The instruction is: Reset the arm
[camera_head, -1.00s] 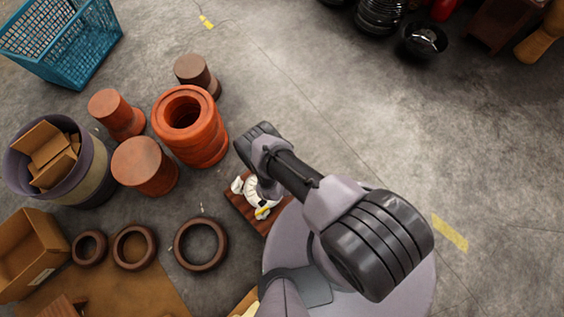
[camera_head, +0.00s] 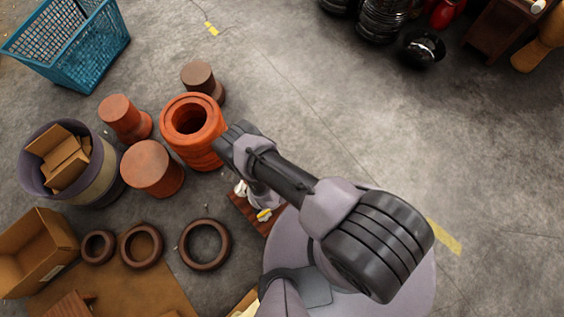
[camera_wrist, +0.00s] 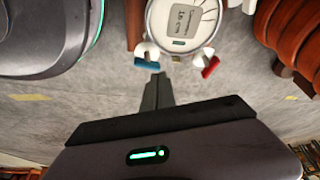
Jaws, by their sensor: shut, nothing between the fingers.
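My gripper (camera_wrist: 157,88) shows in the wrist view with its dark fingers together and nothing between them. It points toward a round white object with a grey label (camera_wrist: 184,18), with a blue piece and a red piece at its lower edge. The fingertips look apart from it, just below in the picture. In the head view my arm bends over a dark wooden board (camera_head: 246,212) beside my base. A white thing on that board is mostly hidden by my arm. My fingers cannot be made out there.
Orange and brown drum bodies, such as the hollow orange one (camera_head: 190,122), stand left of my arm. Brown rings (camera_head: 205,244), an open cardboard box (camera_head: 35,252), a round bin (camera_head: 100,175) and a blue crate (camera_head: 75,45) lie further left.

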